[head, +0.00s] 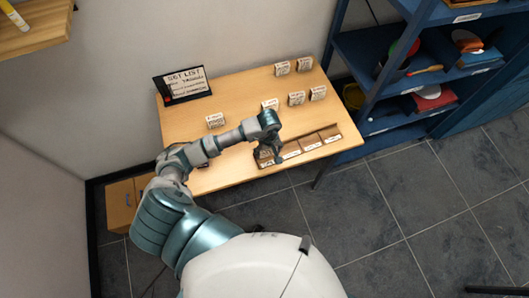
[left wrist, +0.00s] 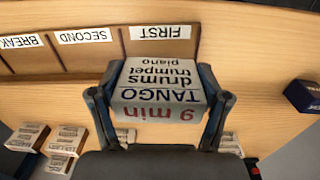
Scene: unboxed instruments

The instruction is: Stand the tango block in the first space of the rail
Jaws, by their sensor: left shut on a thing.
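The tango block (left wrist: 160,85) is a pale block with printed "TANGO", "drums trumpet piano" and "9 min" in red, upside down in the left wrist view. My left gripper (head: 268,158) is shut on it, one finger on each side. The wooden rail (head: 318,137) lies along the table's front edge, divided into labelled spaces. In the left wrist view the rail (left wrist: 92,62) shows FIRST, SECOND and BREAK labels. The block overlaps the FIRST space (left wrist: 158,32) in that view; whether it touches the floor of the space is hidden. My right gripper is not in view.
Several other blocks stand on the table, such as one (head: 215,121) left of my gripper and one (head: 318,93) at the right. A set list board (head: 187,85) stands at the back left. Blue shelves (head: 400,85) are to the right.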

